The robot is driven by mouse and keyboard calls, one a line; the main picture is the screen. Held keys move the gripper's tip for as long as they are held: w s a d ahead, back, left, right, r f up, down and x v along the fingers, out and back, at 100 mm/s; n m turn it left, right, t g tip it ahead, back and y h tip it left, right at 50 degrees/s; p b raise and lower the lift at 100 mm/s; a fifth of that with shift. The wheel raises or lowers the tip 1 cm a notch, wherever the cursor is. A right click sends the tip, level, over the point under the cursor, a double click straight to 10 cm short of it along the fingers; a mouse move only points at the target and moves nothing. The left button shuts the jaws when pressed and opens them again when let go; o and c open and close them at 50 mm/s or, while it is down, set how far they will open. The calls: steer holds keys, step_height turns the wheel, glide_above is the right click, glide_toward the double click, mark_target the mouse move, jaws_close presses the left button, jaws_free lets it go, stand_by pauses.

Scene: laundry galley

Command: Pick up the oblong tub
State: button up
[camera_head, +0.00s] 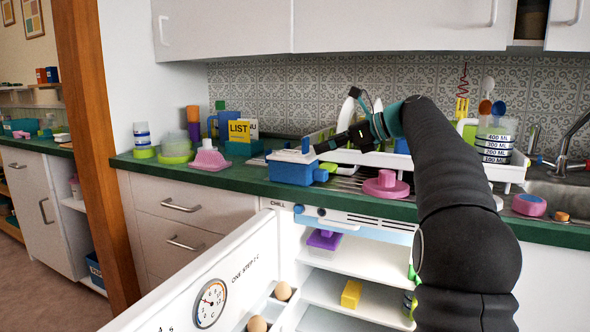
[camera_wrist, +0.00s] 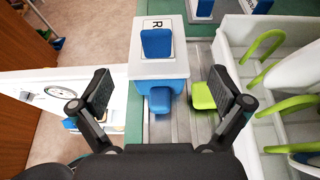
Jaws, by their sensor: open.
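A blue oblong tub (camera_head: 290,173) with a white lid stands on the green counter, close to its front edge above the open fridge. In the wrist view the tub (camera_wrist: 172,69) shows a blue knob on its lid and a blue tab at its near side. My gripper (camera_head: 326,146) is at the tub's right in the head view, slightly above it. In the wrist view my gripper (camera_wrist: 164,90) is open, one finger on each side of the tub's near end, with gaps on both sides. Nothing is held.
A green piece (camera_wrist: 204,96) lies beside the tub, near the right finger. A white dish rack (camera_wrist: 233,45) stands to the right. A pink lidded item (camera_head: 386,186) is on the drainer. The fridge door (camera_head: 215,283) stands open below; a purple-lidded container (camera_head: 324,240) sits inside.

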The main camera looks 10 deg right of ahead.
mark_target(307, 150)
steer(key=shift+s+b+x, duration=0.2)
steer(key=shift+b+x, duration=0.2)
steer(key=shift+x, duration=3.55)
steer(key=c, duration=1.4)
steer(key=shift+r, duration=0.1)
steer(key=shift+r+p, duration=0.45)
steer(key=shift+r, duration=1.45)
steer(key=v, duration=0.4)
steer(key=r+v, duration=0.1)
steer(key=v, duration=0.4)
steer(key=w+r+v, duration=0.1)
steer(key=v, duration=0.3)
steer(key=shift+d, duration=0.1)
